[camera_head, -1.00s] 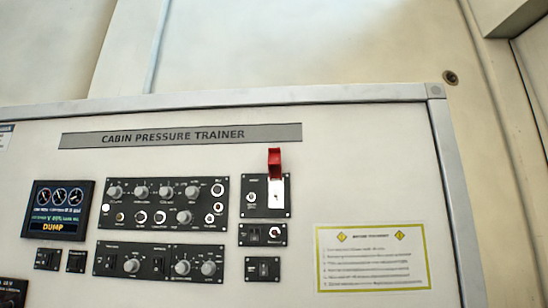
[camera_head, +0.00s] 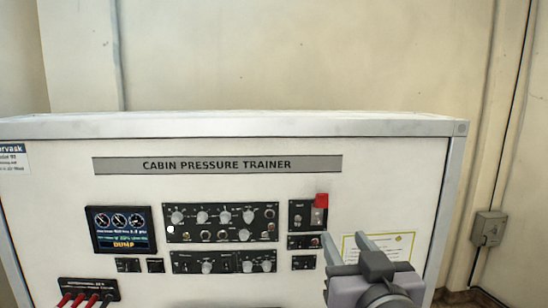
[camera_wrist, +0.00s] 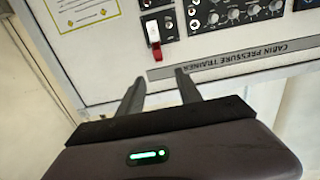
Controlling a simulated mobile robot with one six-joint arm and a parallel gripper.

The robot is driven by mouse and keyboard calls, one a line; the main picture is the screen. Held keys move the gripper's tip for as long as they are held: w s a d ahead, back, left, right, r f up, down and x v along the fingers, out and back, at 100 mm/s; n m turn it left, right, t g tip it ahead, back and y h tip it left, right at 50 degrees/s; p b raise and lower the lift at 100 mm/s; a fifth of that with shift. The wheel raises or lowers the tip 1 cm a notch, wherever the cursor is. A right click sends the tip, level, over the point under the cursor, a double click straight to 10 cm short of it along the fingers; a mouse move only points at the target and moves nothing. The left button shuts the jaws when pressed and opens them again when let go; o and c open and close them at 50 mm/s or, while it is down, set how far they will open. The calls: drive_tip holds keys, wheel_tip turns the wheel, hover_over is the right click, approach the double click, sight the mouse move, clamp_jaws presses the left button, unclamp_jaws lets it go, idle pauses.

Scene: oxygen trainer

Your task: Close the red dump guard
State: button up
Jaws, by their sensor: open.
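The red dump guard (camera_head: 321,200) stands raised at the top of its small black switch panel (camera_head: 299,215), on the right of the trainer's front. The pale switch plate below it is uncovered. In the wrist view, which is upside down, the red guard (camera_wrist: 157,52) shows just beyond the fingertips. My gripper (camera_head: 345,237) is open and empty, to the lower right of the guard in the head view. In the wrist view my gripper (camera_wrist: 159,77) has both fingers apart, with the guard between their lines but not touching.
The display (camera_head: 123,229) shows "DUMP" in orange. Knob panels (camera_head: 221,222) lie left of the guard, and small switch panels (camera_head: 303,262) sit below it. A yellow-edged notice (camera_head: 400,245) is partly behind my gripper. A wall box (camera_head: 489,226) stands right of the trainer.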

sight(324, 197)
drive_tip(key=w+p, duration=0.1)
drive_tip(key=w, duration=0.4)
drive_tip(key=w+p, duration=0.2)
drive_tip(key=w, duration=0.4)
drive_tip(key=w+r+p, duration=0.1)
drive_tip(key=w+p, duration=0.1)
drive_tip(key=w, duration=0.3)
drive_tip(key=shift+w+d, duration=0.3)
drive_tip(key=shift+d, duration=0.05)
drive_tip(key=shift+w+f+p, duration=0.15)
drive_tip(key=shift+w+p, duration=0.2)
drive_tip(key=shift+w, duration=0.25)
drive_tip(key=shift+a, duration=0.1)
drive_tip(key=shift+s, duration=0.1)
clamp_jaws()
